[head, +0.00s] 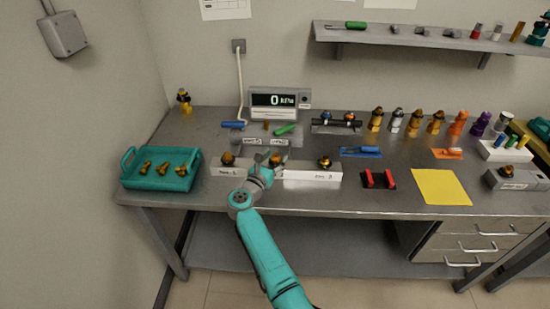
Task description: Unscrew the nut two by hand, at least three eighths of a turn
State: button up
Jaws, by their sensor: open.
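Three brass-coloured fittings stand along a row of pale blocks near the bench's front. The left fitting (228,158) sits on the left block (228,172), and the right fitting (324,162) sits on the white-fronted right block (312,177). The middle fitting (275,159), which seems to be nut two, shows just behind my gripper. My gripper (264,172) is open, with its fingers at the middle of the row. It partly hides the middle block and its label. I cannot tell whether the fingers are around the middle nut or only in front of it.
A teal tray (126,180) with brass parts stands on the left. Behind the row are a grey labelled block (265,141) and a display (280,101) reading 0. A red-jawed holder (378,179) and a yellow mat (440,187) lie to the right. The front bench strip is clear.

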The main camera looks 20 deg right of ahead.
jog(key=shift+w+d, duration=0.1)
jog(key=shift+w, duration=0.05)
jog(key=shift+c, duration=0.2)
grip_shut()
jog(key=n+t+y, duration=0.2)
jog(key=shift+d+y, duration=0.15)
jog(key=shift+y, duration=0.25)
jog(key=shift+n+t+y, duration=0.9)
jog(key=shift+n+y, duration=0.7)
jog(key=shift+y, duration=0.6)
jog(key=shift+n+y, duration=0.5)
jog(key=shift+y, duration=0.2)
